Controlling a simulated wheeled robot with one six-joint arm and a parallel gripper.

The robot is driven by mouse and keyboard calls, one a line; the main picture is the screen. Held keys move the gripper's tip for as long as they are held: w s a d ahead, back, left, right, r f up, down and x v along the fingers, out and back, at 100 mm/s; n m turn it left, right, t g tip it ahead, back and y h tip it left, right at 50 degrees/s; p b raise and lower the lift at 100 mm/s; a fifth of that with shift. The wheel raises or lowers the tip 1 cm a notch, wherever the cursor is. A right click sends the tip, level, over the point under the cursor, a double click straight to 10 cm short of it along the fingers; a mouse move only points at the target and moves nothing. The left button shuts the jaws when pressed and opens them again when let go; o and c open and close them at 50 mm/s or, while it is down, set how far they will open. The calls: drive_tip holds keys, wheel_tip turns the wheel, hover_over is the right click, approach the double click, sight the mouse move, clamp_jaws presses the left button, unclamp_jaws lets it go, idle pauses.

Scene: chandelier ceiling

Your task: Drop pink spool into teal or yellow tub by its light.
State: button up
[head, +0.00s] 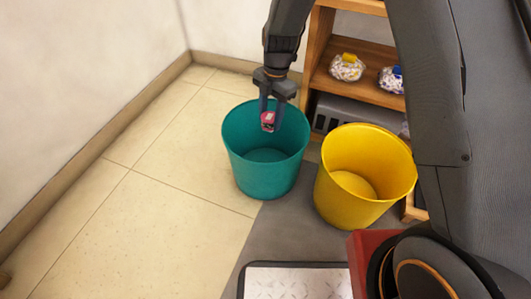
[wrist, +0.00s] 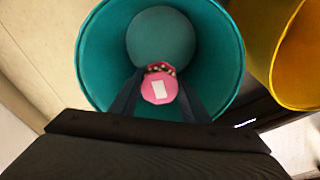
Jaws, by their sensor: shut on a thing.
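The pink spool (head: 268,119) is held between the two fingers of my gripper (head: 269,112), over the mouth of the teal tub (head: 262,177). In the wrist view the spool (wrist: 159,88) shows a pink end with a white label, and the teal tub (wrist: 220,70) opens below it. The tub's floor looks empty. The yellow tub (head: 343,203) stands to the right of the teal one, and its visible inside is empty. It also shows at the right of the wrist view (wrist: 291,55). I cannot make out a light on the spool.
A wooden shelf (head: 365,57) stands behind the tubs, with jars or bags with yellow (head: 347,67) and blue (head: 392,79) tops on it. A grey box (head: 345,112) sits low behind the tubs. Pale tiled floor (head: 130,220) is clear at the left.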

drive_tip(key=o, duration=1.3)
drive_tip(key=shift+c, duration=0.2)
drive_tip(key=shift+w+d+r+p, duration=0.1)
drive_tip(key=shift+r+p, duration=0.45)
drive_tip(key=shift+r, duration=0.75)
drive_tip(key=shift+w+d+r+p, duration=0.15)
drive_tip(key=shift+r+p, duration=0.45)
drive_tip(key=shift+r, duration=0.7)
drive_tip(key=shift+w+d+r+p, duration=0.1)
drive_tip(key=shift+r+p, duration=0.45)
drive_tip(key=shift+r, duration=0.75)
